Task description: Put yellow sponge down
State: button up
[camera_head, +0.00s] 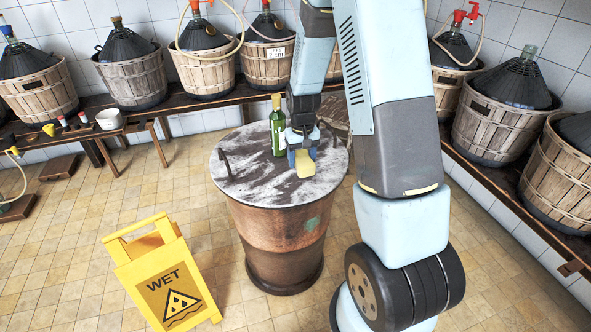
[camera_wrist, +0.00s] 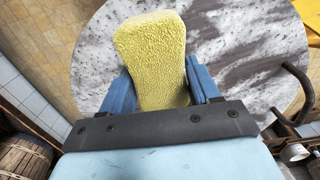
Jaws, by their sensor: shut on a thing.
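The yellow sponge (camera_wrist: 152,62) is held between the two blue fingers of my gripper (camera_wrist: 160,92) in the wrist view. In the head view the sponge (camera_head: 305,163) shows at the tip of my gripper (camera_head: 301,155), over the round metal drum top (camera_head: 245,180). I cannot tell whether the sponge touches the top. A green bottle (camera_head: 278,130) with a tan cap stands upright on the drum top, just left of my gripper.
The drum top is mottled grey with dark handles (camera_head: 224,160) at its edge. A yellow wet-floor sign (camera_head: 165,275) stands at front left. Demijohns in wooden baskets (camera_head: 133,75) line wooden benches along the walls. The drum top's left and front parts are clear.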

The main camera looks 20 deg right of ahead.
aim_at(296, 176)
jog(key=shift+w+a+f, duration=0.25)
jog(key=shift+w+f, duration=0.5)
jog(key=shift+f, duration=0.15)
jog(key=shift+w+a+f, duration=0.25)
jog(key=shift+w+f, duration=0.45)
jog(key=shift+f, duration=1.75)
jog(key=o, duration=0.9)
jog(key=shift+f, duration=0.1)
jog(key=shift+o, duration=0.2)
